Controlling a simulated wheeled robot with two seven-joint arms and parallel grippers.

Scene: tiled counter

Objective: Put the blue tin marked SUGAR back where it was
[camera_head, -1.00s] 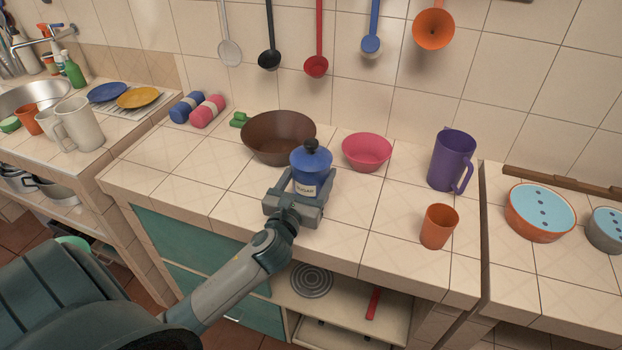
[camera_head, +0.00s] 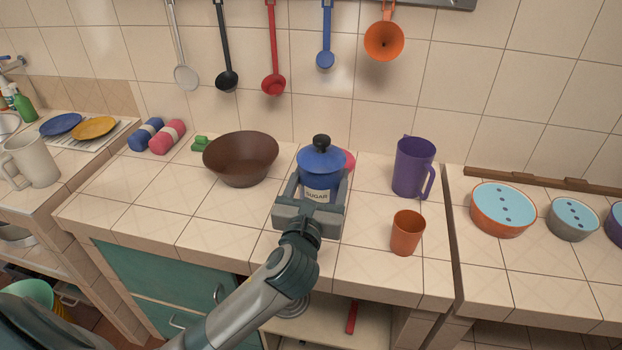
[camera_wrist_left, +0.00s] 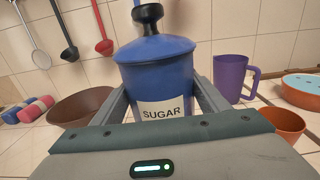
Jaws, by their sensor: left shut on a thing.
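The blue tin (camera_head: 320,163) has a black knob on its lid and a white label reading SUGAR. My left gripper (camera_head: 315,192) is shut on it, with one finger on each side, and the tin is upright. In the left wrist view the tin (camera_wrist_left: 155,75) fills the middle, between the gripper fingers (camera_wrist_left: 165,105). Its base is hidden by the gripper, so I cannot tell whether it touches the counter. My right gripper is not in view.
A brown bowl (camera_head: 240,160) stands left of the tin. A pink bowl (camera_head: 349,160) is mostly hidden behind it. A purple jug (camera_head: 413,167) and an orange cup (camera_head: 406,233) stand to the right. Bare tiles (camera_head: 190,210) lie at the front left. Utensils hang on the wall.

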